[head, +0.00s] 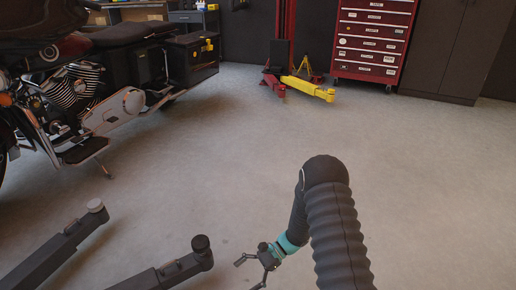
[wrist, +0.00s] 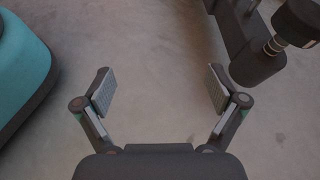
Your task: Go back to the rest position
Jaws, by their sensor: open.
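My gripper (head: 250,272) hangs low over the floor at the bottom middle of the head view, at the end of my black arm with a teal band. In the wrist view my gripper (wrist: 160,92) shows its two fingers spread wide apart, with only bare concrete floor between them. It is open and empty. A dark lift arm (wrist: 255,62) with a round black pad lies just right of the right finger in the wrist view, apart from it.
Two dark lift arms, one with a grey pad (head: 62,244) and one with a black pad (head: 172,270), are left of my gripper. A motorcycle (head: 85,85) stands at the left. A yellow-and-red jack (head: 308,88) and red tool cabinet (head: 373,42) are behind. The middle floor is clear.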

